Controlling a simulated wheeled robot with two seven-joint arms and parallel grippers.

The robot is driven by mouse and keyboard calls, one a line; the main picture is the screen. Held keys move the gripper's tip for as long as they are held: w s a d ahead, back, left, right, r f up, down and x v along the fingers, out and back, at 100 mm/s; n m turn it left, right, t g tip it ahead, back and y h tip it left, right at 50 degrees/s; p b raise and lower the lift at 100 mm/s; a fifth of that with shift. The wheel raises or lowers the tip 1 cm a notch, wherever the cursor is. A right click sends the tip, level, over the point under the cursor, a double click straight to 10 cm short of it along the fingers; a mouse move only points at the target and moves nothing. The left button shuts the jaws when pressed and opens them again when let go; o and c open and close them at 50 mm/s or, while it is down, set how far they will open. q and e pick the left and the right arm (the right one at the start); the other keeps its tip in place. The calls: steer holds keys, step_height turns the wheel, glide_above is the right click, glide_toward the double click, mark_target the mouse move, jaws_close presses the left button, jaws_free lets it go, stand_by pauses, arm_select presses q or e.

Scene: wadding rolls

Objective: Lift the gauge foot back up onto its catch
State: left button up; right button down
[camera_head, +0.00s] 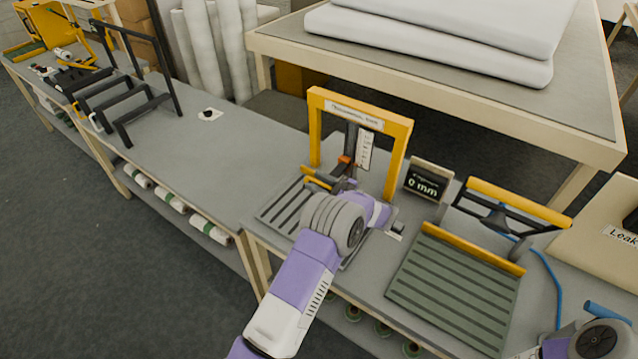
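The thickness gauge is a yellow arch (396,158) standing on a slatted plate (281,207) on the bench. A dark column with a white scale (365,150) and a small orange piece (345,160) hangs inside the arch. A short yellow bar (316,178) sits low at the column, near the plate; the foot itself is largely hidden by my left wrist. My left gripper (343,184) is at the low part of the column, beside the yellow bar. Its fingers are mostly hidden, so I cannot tell whether they grip anything. My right gripper is out of view.
A small display (427,184) right of the gauge reads 0 mm. A green ribbed plate (455,290) with a yellow edge and a yellow-handled black frame (518,204) stand further right. A black rack (130,95) is at left.

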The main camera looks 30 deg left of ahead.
arm_select(q)
jaws_close()
step_height(320, 180, up, 14)
steer(key=p, duration=0.7)
steer(key=shift+f+p, duration=0.2)
steer(key=shift+p, duration=0.1)
steer(key=shift+w, duration=0.1)
steer(key=shift+c, duration=1)
jaws_free()
steer(key=shift+r, duration=0.1)
steer(key=shift+o, duration=1)
steer(key=d, duration=0.7)
steer(key=shift+s+d+b, duration=0.3)
steer(key=shift+s+b, duration=0.05)
